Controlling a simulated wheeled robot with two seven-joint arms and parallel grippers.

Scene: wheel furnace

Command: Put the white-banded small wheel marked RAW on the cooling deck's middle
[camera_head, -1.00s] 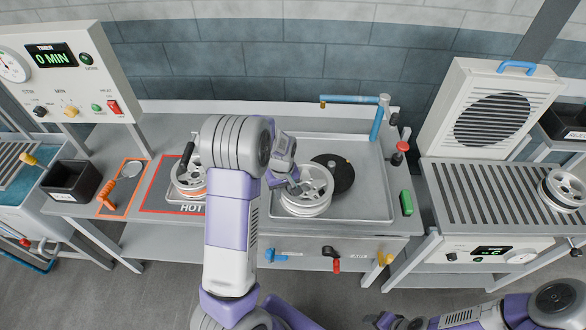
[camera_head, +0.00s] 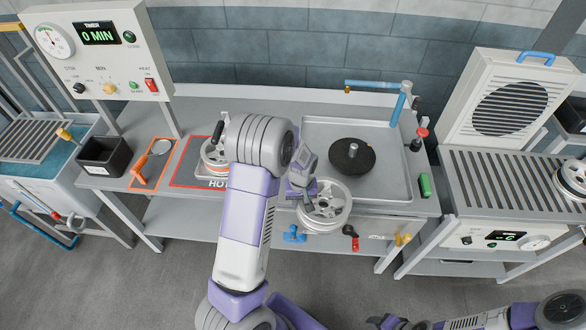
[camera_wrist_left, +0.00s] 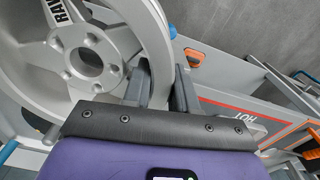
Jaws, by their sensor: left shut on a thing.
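A silver small wheel (camera_head: 326,203) is held by my left gripper (camera_head: 304,192) at the front edge of the metal tray, tilted toward me. In the left wrist view this wheel (camera_wrist_left: 100,55) shows the letters RAW on a spoke, and the gripper fingers (camera_wrist_left: 160,85) are shut on its rim. Its band colour is not clear. The cooling deck (camera_head: 505,185) is the slatted grey top at the right, with its middle bare. My right gripper (camera_head: 384,321) shows only partly at the bottom edge, and its jaws cannot be made out.
A wheel (camera_head: 572,177) stands at the deck's right end. A fan box (camera_head: 515,100) stands behind the deck. A black disc with a pin (camera_head: 352,156) is in the tray. An orange-banded wheel (camera_head: 213,160) sits left.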

